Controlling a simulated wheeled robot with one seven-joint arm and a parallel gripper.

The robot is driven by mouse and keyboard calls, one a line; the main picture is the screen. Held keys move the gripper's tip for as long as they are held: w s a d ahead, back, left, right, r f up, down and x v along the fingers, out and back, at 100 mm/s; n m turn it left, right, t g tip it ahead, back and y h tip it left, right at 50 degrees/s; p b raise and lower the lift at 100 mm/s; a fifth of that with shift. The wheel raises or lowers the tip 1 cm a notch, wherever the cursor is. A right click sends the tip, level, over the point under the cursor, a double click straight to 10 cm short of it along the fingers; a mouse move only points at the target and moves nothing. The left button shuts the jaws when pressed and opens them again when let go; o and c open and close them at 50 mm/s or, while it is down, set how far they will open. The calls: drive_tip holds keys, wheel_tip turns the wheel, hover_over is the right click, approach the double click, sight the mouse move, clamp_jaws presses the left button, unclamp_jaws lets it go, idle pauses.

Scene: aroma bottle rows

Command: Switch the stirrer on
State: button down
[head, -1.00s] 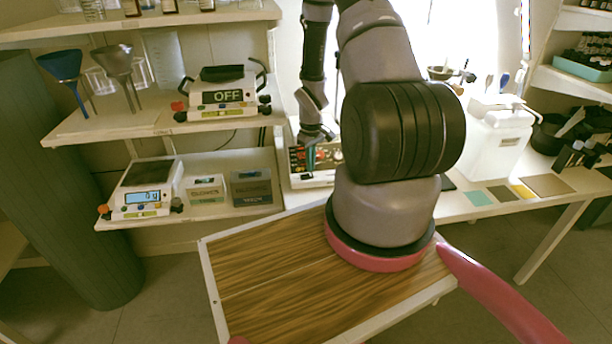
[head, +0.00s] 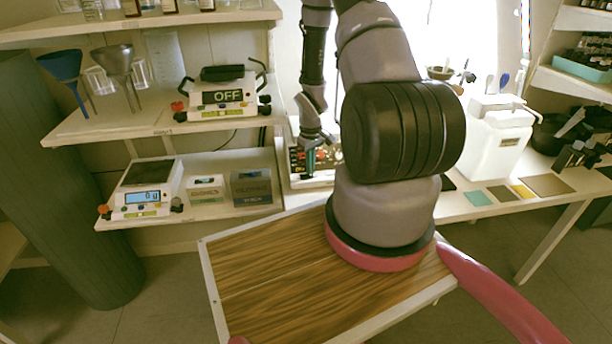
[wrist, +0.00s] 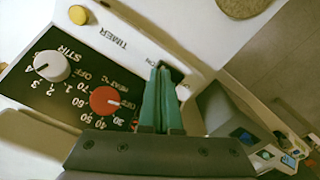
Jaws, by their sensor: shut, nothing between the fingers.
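The stirrer (head: 325,176) stands on the bench behind my arm, and my arm hides part of it. In the wrist view its black panel has a white STIR knob (wrist: 51,66) marked OFF and numbers, a red heat knob (wrist: 104,100) and the word TIMER on the pale casing. The white knob's setting is hard to read. My gripper (wrist: 161,72) has its teal fingers shut and empty. The fingertips are at the casing's edge, beside a small dark switch-like part (wrist: 174,74) that they partly hide. Contact cannot be told. My gripper also shows in the head view (head: 308,172).
A device with an OFF sign (head: 222,97) stands on the left shelf, above a balance (head: 148,190) and small boxes. A white container (head: 495,140) stands on the bench to the right.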

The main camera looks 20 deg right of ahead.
drive_tip(key=shift+f, duration=0.35)
drive_tip(key=shift+r, duration=3.55)
